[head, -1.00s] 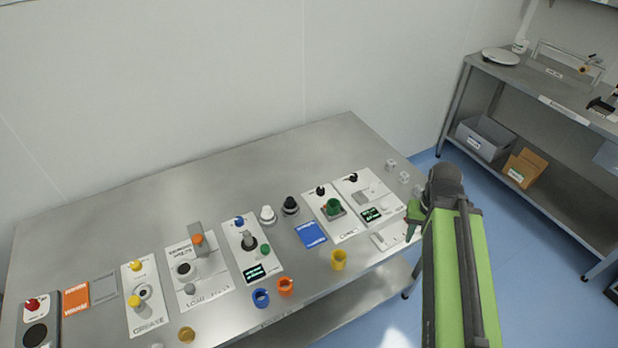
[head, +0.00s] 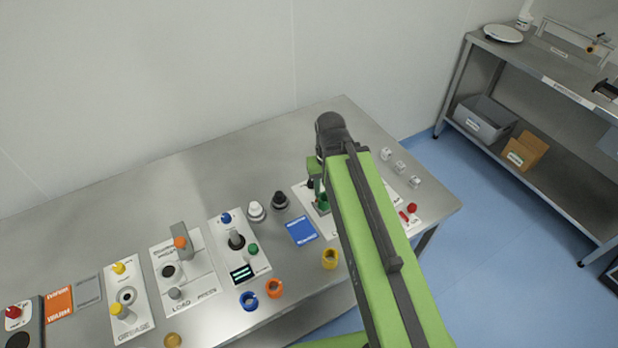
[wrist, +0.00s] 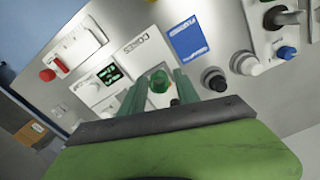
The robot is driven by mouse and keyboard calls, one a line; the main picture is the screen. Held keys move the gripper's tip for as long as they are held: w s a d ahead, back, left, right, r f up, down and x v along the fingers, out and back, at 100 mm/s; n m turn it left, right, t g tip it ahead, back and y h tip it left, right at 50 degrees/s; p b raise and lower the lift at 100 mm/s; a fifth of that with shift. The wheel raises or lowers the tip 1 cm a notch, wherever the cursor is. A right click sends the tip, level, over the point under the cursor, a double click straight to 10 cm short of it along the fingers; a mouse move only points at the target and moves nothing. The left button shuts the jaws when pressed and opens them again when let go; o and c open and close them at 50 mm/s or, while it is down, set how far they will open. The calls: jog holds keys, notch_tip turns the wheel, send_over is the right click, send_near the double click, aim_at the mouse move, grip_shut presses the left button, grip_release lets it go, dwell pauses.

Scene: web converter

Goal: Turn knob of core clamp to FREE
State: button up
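The white panel (head: 299,191) whose label starts with "CORE" carries a green knob (head: 323,204). The knob also shows in the wrist view (wrist: 158,84), between my fingers in the picture. My gripper (head: 317,178) is over this panel in the head view, with my arm hiding much of the panel's right side. In the wrist view my gripper (wrist: 157,92) has its two green fingers apart, one on each side of the knob, with nothing held. I cannot tell whether they touch the knob. Its position marks are not readable.
A blue card (head: 301,231) and a black knob (head: 280,200) lie left of the panel. A yellow ring (head: 330,259) stands in front. A panel with a lit display (wrist: 110,73) is beside it. The back of the table is clear.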

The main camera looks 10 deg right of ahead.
jog(key=shift+o, duration=1.1)
jog(key=shift+m, duration=0.9)
jog(key=w, duration=0.1)
jog(key=w+a+r+p, duration=0.1)
jog(key=w, duration=0.2)
jog(key=shift+w+a+r+p, duration=0.15)
jog(key=shift+a+r+p, duration=0.1)
jog(key=shift+a+p, duration=0.15)
notch_tip(320, 180, up, 3)
jog(key=m+p, duration=0.3)
jog(key=m, duration=0.4)
send_over(312, 181)
notch_tip(312, 181, down, 18)
jog(key=b, duration=1.7)
jog(key=shift+a+r+b, duration=0.1)
jog(key=shift+r+b, duration=0.1)
jog(key=shift+b, duration=0.15)
jog(key=shift+r, duration=0.1)
jog(key=shift+c, duration=0.4)
grip_shut()
